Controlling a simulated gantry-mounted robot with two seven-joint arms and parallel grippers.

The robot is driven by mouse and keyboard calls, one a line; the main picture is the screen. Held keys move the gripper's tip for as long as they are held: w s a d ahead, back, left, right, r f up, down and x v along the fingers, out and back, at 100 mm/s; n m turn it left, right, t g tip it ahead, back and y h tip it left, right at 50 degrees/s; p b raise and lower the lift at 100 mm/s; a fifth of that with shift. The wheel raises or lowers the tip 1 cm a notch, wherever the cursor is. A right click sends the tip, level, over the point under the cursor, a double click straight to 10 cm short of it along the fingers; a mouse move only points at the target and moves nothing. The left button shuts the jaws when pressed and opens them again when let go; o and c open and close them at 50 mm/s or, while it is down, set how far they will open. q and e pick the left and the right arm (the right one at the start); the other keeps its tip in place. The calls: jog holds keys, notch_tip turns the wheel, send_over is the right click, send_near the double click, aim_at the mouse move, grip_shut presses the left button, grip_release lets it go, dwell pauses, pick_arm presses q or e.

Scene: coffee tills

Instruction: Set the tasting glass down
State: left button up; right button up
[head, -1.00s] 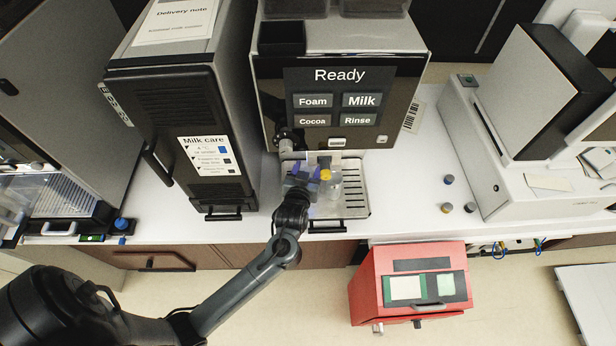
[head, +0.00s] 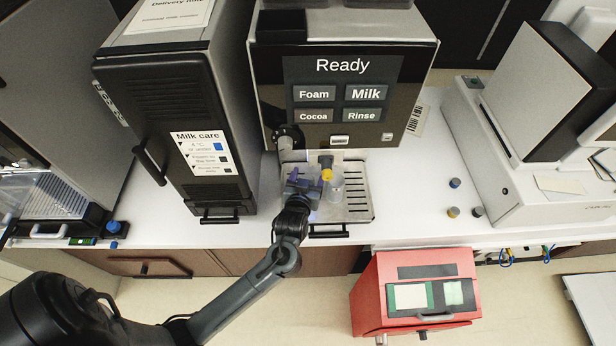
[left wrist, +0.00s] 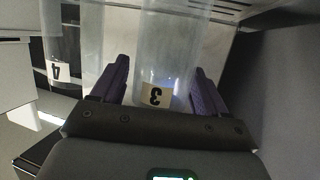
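My left gripper (head: 303,184), with purple fingers, is low over the left part of the drip tray (head: 358,206) under the coffee machine. In the left wrist view, the clear tasting glass marked 3 (left wrist: 165,70) is between the spread fingers (left wrist: 160,82). A narrow gap shows between the glass and one finger. The base of this glass is hard to make out in the head view. A second clear glass (head: 336,187) stands on the tray to the right of the gripper. A glass marked 4 (left wrist: 62,50) shows at the left wrist view's left. My right gripper is out of view.
The coffee machine (head: 340,95) with its spout rises behind the tray. A black milk cooler (head: 172,135) stands close on the left. Small knobs (head: 454,212) sit on the white counter to the right, where there is free room. A red box (head: 414,298) is below the counter.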

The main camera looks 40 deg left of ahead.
pick_arm(q)
jog(key=shift+o, duration=0.3)
jog(key=shift+r, duration=0.2)
jog(key=s+d+m+g+h, duration=0.2)
jog(key=s+d+h, duration=0.2)
jog(key=s+d, duration=0.3)
jog(key=s+d+m+g+h, duration=0.25)
jog(key=s+d, duration=0.25)
jog(key=s, duration=0.4)
jog(key=s+f+m+g, duration=0.2)
jog(key=s+m+g, duration=0.1)
jog(key=s, duration=0.7)
jog(key=shift+g+h, duration=0.35)
jog(key=shift+g, duration=0.5)
jog(key=shift+a, duration=0.1)
